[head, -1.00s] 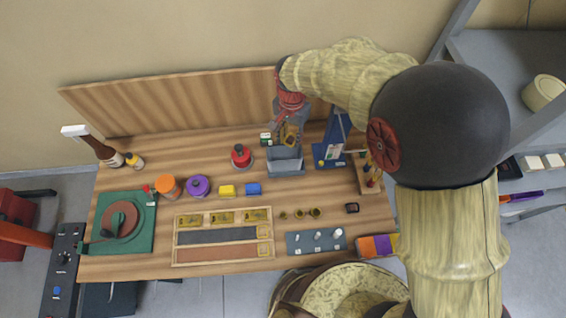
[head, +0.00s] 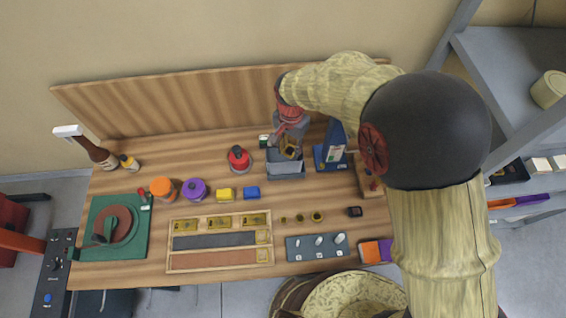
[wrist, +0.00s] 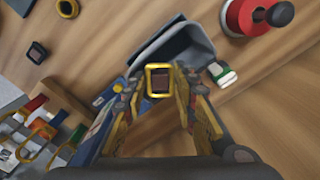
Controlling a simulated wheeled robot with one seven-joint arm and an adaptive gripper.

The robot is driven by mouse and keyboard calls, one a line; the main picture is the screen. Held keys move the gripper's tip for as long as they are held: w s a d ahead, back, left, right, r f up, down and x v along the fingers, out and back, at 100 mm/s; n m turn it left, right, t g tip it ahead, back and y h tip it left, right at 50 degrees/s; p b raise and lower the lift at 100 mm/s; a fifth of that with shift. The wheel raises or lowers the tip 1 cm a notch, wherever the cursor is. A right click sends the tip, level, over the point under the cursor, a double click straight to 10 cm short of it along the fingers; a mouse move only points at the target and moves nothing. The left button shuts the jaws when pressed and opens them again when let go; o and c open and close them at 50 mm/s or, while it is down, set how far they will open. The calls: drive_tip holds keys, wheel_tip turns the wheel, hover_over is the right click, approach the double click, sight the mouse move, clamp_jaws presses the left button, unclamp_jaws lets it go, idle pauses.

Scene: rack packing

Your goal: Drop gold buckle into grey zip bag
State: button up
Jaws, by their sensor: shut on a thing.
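My gripper (wrist: 158,100) is shut on the gold buckle (wrist: 158,80), a small square gold frame held between the fingertips. In the head view the buckle (head: 291,152) shows at the back part of the grey zip bag's opening. The grey zip bag (head: 286,170) stands open on the table as a grey box-like pouch. In the wrist view the bag (wrist: 192,38) lies just beyond the buckle, its rim partly hidden by the fingers. I cannot tell exactly how high the buckle is above the rim.
A blue stand (head: 331,153) is at the right. Gold rings (head: 317,217) and a wooden tray (head: 220,266) lie in front.

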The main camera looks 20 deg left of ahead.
drive_tip(key=o, duration=1)
drive_tip(key=shift+o, duration=0.3)
drive_tip(key=shift+r, duration=0.1)
wheel_tip(320, 180, up, 12)
